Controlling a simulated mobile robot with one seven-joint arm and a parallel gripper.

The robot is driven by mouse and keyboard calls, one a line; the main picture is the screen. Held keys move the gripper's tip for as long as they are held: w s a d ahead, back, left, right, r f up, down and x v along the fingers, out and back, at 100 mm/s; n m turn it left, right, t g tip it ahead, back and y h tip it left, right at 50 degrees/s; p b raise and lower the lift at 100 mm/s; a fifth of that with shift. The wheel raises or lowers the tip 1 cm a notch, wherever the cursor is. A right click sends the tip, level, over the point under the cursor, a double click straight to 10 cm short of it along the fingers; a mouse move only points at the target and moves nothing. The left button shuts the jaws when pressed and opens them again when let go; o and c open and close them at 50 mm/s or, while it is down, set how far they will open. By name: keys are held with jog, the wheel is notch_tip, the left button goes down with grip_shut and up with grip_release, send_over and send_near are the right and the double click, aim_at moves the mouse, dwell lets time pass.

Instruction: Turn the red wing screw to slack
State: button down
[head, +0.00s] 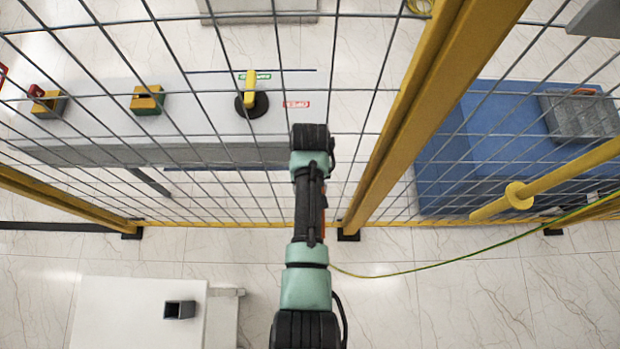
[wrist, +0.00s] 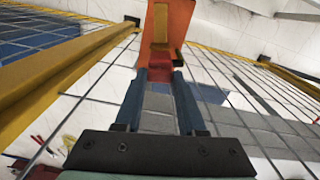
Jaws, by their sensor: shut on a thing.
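In the wrist view my gripper (wrist: 160,75) has its two blue fingers around a small red piece, which I take for the red wing screw (wrist: 160,67). The fingers are closed on its sides, and their tips cover part of it. An orange plate (wrist: 170,25) with a small yellowish bar stands just beyond the fingertips. In the head view my arm reaches forward to the wire fence. Its own links hide the gripper and the screw there; only a sliver of orange shows beside the arm.
A yellow-framed wire fence (head: 400,120) stands close before my arm. Behind it are a grey bench (head: 90,150) with a yellow lever (head: 250,88) and a blue platform (head: 480,120). A green-yellow cable (head: 440,262) runs low at right. A white table (head: 110,320) stands front left.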

jog(key=shift+r, duration=0.1)
jog(key=shift+c, duration=2.4)
grip_release()
notch_tip(320, 180, up, 13)
jog(key=b, duration=0.1)
